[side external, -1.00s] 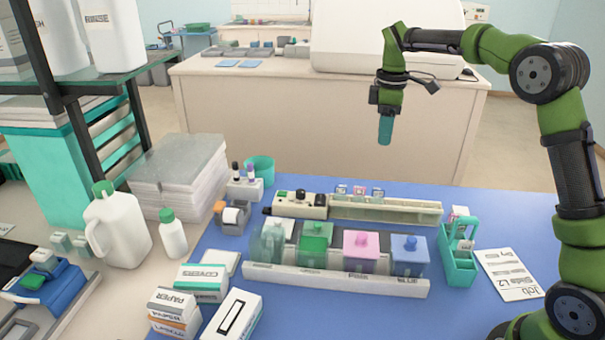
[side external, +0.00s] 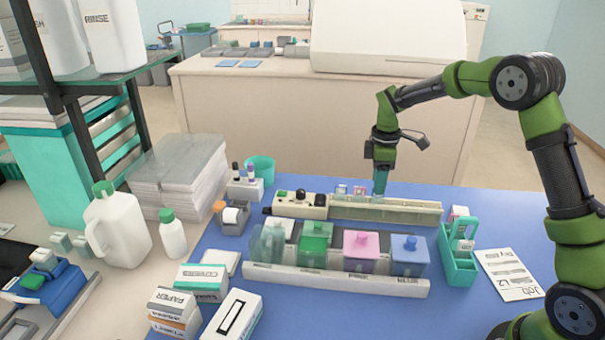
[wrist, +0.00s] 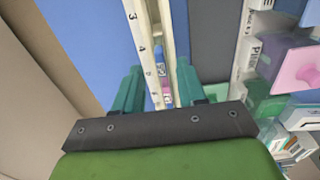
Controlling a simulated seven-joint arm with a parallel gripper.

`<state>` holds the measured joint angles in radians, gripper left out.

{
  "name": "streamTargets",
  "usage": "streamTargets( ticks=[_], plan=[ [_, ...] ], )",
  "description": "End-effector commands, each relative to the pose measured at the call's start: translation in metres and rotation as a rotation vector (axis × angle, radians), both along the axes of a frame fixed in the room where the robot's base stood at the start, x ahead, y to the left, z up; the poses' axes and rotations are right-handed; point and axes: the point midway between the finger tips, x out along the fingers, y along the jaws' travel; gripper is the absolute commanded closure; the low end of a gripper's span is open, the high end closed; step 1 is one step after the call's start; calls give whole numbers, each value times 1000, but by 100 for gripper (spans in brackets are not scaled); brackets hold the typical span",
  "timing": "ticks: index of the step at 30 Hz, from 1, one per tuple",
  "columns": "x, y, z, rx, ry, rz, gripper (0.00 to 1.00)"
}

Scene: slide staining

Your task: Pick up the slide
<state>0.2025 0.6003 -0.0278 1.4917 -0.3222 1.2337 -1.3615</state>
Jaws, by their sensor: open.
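A long cream slide rack (side external: 415,212) stands on the blue mat, with several slides upright toward its left part. A slide with a pale label (side external: 341,189) and one with a pink label (side external: 359,190) show in the side view. The place of the rightmost slide is hidden by my gripper (side external: 380,192). My gripper is open, pointing down at the rack, its teal fingers at about label height. In the wrist view my gripper (wrist: 159,72) has one finger on each side of the rack. Small labels (wrist: 168,98) show between the fingers, partly hidden by the gripper body.
Staining jars with green (side external: 315,233), pink (side external: 361,243) and blue (side external: 409,248) lids stand in front of the rack. A dark-knobbed box (side external: 298,205) adjoins its left end. A teal holder (side external: 457,262) stands right. Blue mat is free behind the rack.

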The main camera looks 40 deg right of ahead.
Motion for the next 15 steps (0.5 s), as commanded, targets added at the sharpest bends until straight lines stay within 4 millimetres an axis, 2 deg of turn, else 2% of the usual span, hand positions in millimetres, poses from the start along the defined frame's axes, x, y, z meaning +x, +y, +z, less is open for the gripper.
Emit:
streamTargets(
  ticks=[3,6,15],
  plan=[
    [-3,0,-20,1,4,-1,60],
    [-3,0,-32,1,4,0,60],
    [-2,0,-37,-1,1,0,60]
  ],
)
